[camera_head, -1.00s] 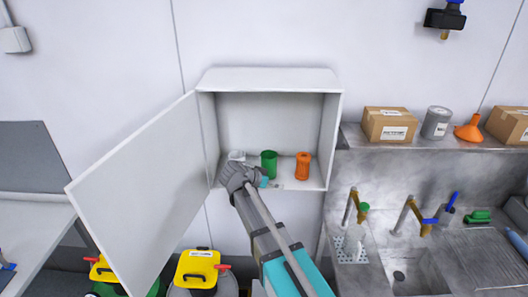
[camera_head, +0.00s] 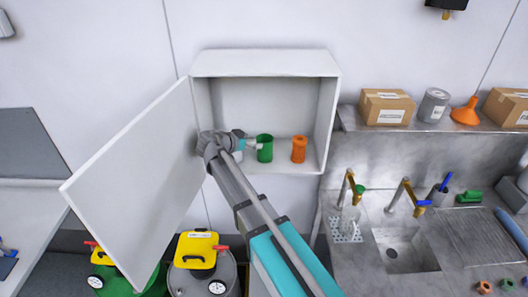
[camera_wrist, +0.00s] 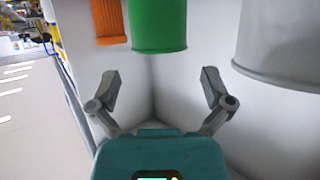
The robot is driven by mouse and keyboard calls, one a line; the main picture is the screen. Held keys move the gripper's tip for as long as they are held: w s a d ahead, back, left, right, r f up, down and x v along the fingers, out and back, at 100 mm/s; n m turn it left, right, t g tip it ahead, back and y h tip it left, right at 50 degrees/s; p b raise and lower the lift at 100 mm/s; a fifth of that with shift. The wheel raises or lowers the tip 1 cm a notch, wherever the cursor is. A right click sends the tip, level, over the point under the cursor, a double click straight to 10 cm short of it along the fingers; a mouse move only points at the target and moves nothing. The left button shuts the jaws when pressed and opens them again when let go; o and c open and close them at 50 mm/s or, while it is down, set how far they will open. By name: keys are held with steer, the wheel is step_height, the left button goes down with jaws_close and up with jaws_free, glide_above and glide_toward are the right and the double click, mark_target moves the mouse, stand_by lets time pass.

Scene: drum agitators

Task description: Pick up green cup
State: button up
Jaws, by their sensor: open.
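The green cup (camera_head: 265,149) stands upright in the open white wall cabinet, between an orange ribbed cup (camera_head: 299,150) and my gripper. My gripper (camera_head: 252,145) is inside the cabinet at the left of the green cup, its fingers pointing toward it. In the wrist view my gripper (camera_wrist: 160,82) is open with nothing between its fingers. The green cup (camera_wrist: 158,25) shows beyond the fingers at the top centre, cut off by the picture edge. Whether a finger touches it I cannot tell.
A pale grey cup (camera_wrist: 285,40) is at the right in the wrist view and mostly hidden in the head view. The orange cup (camera_wrist: 109,20) is at the left. The cabinet door (camera_head: 140,175) stands open left of my arm. A sink (camera_head: 405,250) lies lower right.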

mark_target(271, 138)
steer(key=shift+w+d+f, duration=0.2)
steer(key=shift+w+d, duration=0.1)
steer(key=shift+d, duration=0.1)
steer(key=shift+b+x, duration=0.9)
steer(key=shift+x, duration=1.7)
steer(key=shift+r, duration=0.15)
steer(key=shift+c, duration=0.3)
steer(key=c, duration=0.5)
